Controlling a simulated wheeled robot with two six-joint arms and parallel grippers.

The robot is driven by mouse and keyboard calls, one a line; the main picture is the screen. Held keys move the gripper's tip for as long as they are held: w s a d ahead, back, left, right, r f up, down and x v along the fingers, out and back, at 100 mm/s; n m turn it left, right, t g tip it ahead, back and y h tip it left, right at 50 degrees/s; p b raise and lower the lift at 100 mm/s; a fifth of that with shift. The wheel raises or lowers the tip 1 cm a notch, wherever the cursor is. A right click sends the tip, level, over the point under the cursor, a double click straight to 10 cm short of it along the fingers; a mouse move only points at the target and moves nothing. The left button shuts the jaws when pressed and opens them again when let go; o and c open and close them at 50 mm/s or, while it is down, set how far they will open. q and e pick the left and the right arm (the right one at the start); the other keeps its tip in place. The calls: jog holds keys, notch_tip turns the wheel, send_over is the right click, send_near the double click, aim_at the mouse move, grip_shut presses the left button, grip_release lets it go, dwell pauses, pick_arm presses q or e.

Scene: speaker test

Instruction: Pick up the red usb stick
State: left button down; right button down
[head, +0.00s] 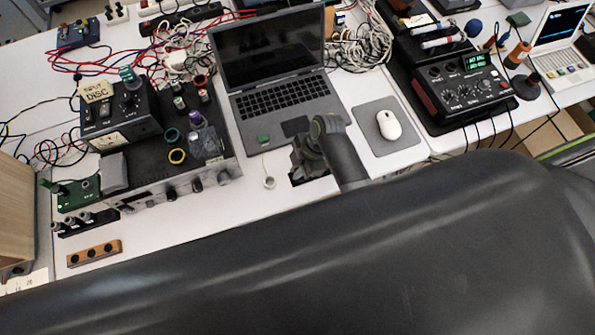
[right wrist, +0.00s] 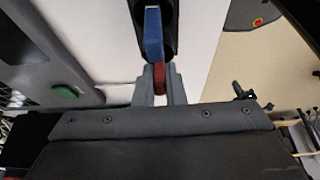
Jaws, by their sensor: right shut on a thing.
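In the right wrist view a red piece (right wrist: 159,78), which looks like the red usb stick, sits between the fingertips of my right gripper (right wrist: 160,88). The jaws are shut on it. A blue piece (right wrist: 153,35) is just beyond it, against a dark thing (right wrist: 170,25) on the white table; I cannot tell whether they touch. In the head view my right gripper (head: 303,163) is low over the table in front of the laptop and hides the red stick. My left gripper is not in view.
The open laptop (head: 277,85) has a small green piece (head: 263,139) on its front edge. A mouse (head: 388,125) on a grey pad is to the right. A black-topped amplifier (head: 150,190) with several small items is to the left. A small white ring (head: 269,183) lies nearby.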

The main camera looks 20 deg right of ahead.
notch_tip(320, 180, up, 10)
jog(key=shift+r+b, duration=0.1)
jog(key=shift+b, duration=0.3)
dwell(0.3)
